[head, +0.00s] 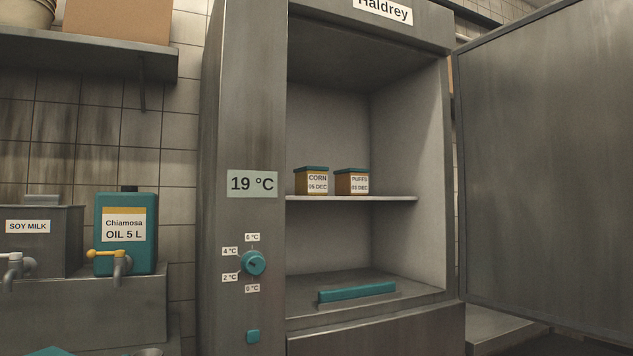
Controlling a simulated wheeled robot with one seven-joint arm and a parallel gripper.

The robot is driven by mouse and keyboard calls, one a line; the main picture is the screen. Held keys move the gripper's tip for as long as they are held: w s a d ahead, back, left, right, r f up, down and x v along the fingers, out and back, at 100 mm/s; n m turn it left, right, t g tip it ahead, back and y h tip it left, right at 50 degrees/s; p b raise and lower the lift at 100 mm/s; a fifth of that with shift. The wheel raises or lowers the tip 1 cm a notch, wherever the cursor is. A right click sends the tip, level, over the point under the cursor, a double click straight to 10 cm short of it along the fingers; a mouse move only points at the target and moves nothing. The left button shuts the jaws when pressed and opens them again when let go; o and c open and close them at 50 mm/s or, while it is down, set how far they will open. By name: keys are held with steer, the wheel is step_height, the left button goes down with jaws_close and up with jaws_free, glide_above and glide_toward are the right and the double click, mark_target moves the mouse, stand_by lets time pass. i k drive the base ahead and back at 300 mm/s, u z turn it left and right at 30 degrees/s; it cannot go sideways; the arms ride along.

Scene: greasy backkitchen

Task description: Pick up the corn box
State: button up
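The corn box (311,181) is a small brown box with a teal lid and a white label reading "CORN 05 DEC". It stands upright on the shelf (380,199) inside an open grey fridge cabinet (243,120), left of a similar box. That similar box (352,182) is labelled "PUFFS" with a date, and a small gap lies between the two. My gripper is not in the head view.
The cabinet door (545,170) stands wide open at the right. A teal bar (356,292) lies across the cabinet's lower front. An oil container (127,234) and a soy milk tank (40,245) stand at left. The shelf's right part is clear.

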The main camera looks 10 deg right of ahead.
mark_target(310, 180)
steer(key=z, duration=0.4)
steer(key=i, duration=0.65)
steer(key=u, duration=1.35)
